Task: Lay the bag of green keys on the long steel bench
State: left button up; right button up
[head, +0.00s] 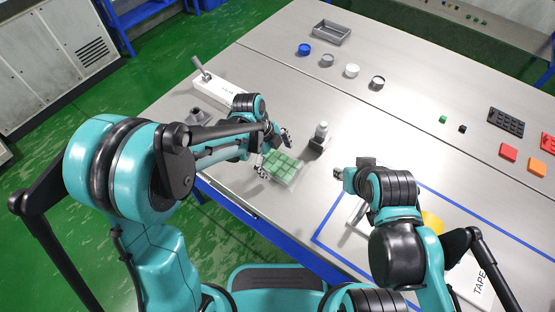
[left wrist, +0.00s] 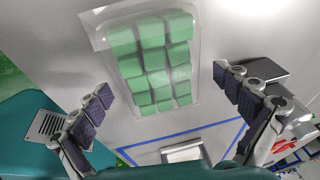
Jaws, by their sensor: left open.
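The bag of green keys (head: 281,168) is a clear bag with several green blocks in rows. It lies flat on the long steel bench (head: 262,75), near its front edge. It also shows in the left wrist view (left wrist: 152,62). My left gripper (head: 275,155) is open above the bag, with its fingers spread to either side of it. In the left wrist view the fingers (left wrist: 166,98) are apart from the bag. My right gripper (head: 339,173) is over the bench to the right of the bag; its finger opening is too small to judge.
A small grey device (head: 320,136) stands close right of the bag. A white box (head: 221,90) lies behind my left arm. A blue taped outline (head: 322,240) is at the front right. Caps, a grey tray (head: 332,32) and coloured blocks lie farther back.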

pick_arm(q)
jog(key=p+v, duration=0.4)
jog(key=v, duration=0.8)
jog(key=s+a+r+n+t+y, duration=0.1)
jog(key=s+a+r+n+t, duration=0.2)
jog(key=n, duration=0.9)
jog(key=s+a+r+n+t+y, duration=0.2)
jog(key=s+a+r+n+t, duration=0.1)
jog(key=s+a+n, duration=0.6)
jog(key=a+n+t, duration=0.1)
jog(key=a+n, duration=0.1)
jog(key=n, duration=0.1)
jog(key=shift+a+n, duration=0.35)
jog(key=shift+n, duration=0.05)
